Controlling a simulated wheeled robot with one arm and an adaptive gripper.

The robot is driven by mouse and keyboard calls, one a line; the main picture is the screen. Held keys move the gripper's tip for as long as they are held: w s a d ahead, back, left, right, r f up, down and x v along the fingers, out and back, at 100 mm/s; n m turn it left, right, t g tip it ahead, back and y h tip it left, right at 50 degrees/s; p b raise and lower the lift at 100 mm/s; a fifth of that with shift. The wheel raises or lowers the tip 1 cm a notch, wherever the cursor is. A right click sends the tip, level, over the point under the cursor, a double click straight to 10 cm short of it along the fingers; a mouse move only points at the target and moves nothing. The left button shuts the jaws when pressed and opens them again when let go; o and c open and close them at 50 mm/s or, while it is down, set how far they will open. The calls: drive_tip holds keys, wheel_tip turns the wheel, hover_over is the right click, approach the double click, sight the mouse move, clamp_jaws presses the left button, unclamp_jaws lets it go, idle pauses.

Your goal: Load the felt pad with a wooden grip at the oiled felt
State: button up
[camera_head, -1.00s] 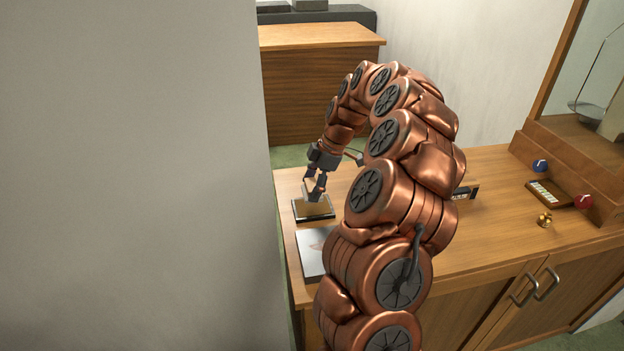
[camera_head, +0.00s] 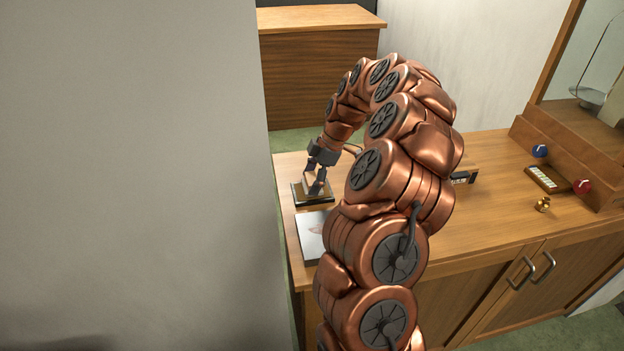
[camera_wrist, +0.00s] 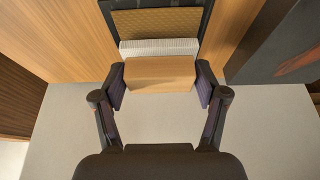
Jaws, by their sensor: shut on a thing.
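My gripper (camera_head: 318,188) is at the far left end of the wooden counter and is shut on the wooden grip (camera_wrist: 160,73) of the felt pad. The pad's white felt (camera_wrist: 160,47) shows just beyond the grip in the wrist view. The oiled felt (camera_wrist: 155,22) is an amber-brown, textured sheet in a shallow dark tray (camera_head: 300,201). The pad is over or at the near part of this tray; I cannot tell whether it touches the felt. The fingers and the pad hide part of the oiled felt.
A pale slab with a reddish mark (camera_head: 312,232) lies just in front of the tray. A small dark block (camera_head: 463,177), a brass piece (camera_head: 543,204), a rack of white pieces (camera_head: 546,179) and blue (camera_head: 540,151) and red (camera_head: 582,187) knobs are to the right. A grey wall stands left.

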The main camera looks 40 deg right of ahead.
sight(312, 178)
drive_tip(key=shift+f+b, duration=0.45)
drive_tip(key=shift+f, duration=0.05)
idle(0.8)
drive_tip(key=shift+f+b, duration=0.15)
drive_tip(key=shift+b, duration=0.5)
idle(2.7)
drive_tip(key=shift+r+b, duration=0.3)
drive_tip(key=shift+r, duration=3.3)
